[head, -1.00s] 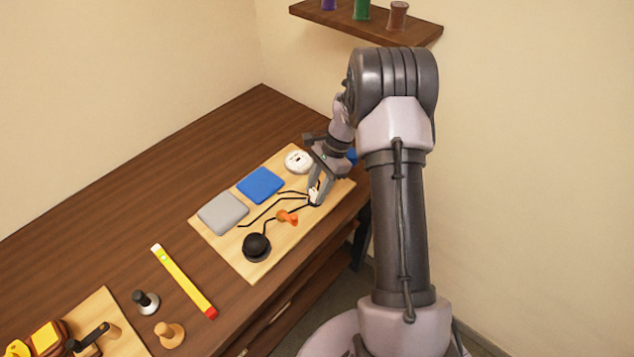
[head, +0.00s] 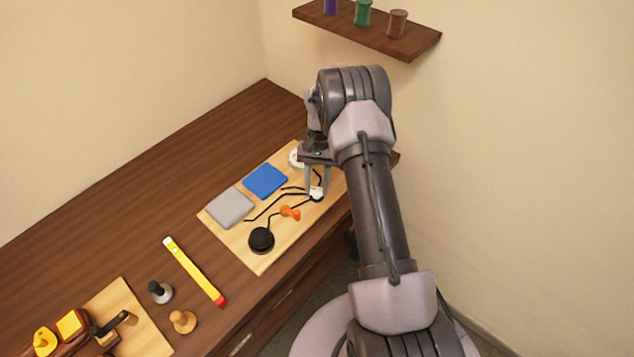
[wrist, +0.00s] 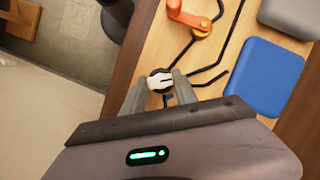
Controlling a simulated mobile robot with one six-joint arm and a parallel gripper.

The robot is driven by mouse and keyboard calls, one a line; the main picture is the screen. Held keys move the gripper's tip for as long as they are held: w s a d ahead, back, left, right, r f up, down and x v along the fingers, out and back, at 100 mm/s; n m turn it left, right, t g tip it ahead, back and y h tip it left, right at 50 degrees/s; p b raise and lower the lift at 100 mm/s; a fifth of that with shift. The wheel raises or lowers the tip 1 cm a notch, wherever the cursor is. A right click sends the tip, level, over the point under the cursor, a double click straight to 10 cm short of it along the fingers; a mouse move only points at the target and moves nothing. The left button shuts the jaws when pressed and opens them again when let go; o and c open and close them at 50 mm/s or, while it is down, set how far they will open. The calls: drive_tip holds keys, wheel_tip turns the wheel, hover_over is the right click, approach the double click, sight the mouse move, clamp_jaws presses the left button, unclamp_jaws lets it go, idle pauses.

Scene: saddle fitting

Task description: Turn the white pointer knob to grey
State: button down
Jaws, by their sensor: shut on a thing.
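The white pointer knob (head: 317,195) sits on the wooden board (head: 262,262), near its right edge. In the wrist view the knob (wrist: 160,80) is white on a dark round base, with a dark line across its top. My gripper (head: 316,188) comes down from above, its two fingers on either side of the knob and shut on it; the fingers (wrist: 160,90) also show in the wrist view. I cannot tell exactly where the pointer points.
An orange lever (head: 290,214) and a black round knob (head: 261,240) stand on the same board. A white round piece (head: 295,157) is partly hidden behind my gripper. The table's far left is clear.

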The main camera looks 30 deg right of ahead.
drive_tip(key=shift+n+h, duration=0.3)
drive_tip(key=shift+n, duration=0.3)
drive_tip(key=c, duration=1)
unclamp_jaws()
drive_tip(key=shift+o, duration=0.2)
drive_tip(key=p+v, duration=0.4)
drive_tip(key=v, duration=1.3)
drive_tip(key=shift+w+p, duration=0.3)
drive_tip(key=shift+p, duration=0.1)
drive_tip(key=shift+r, duration=0.15)
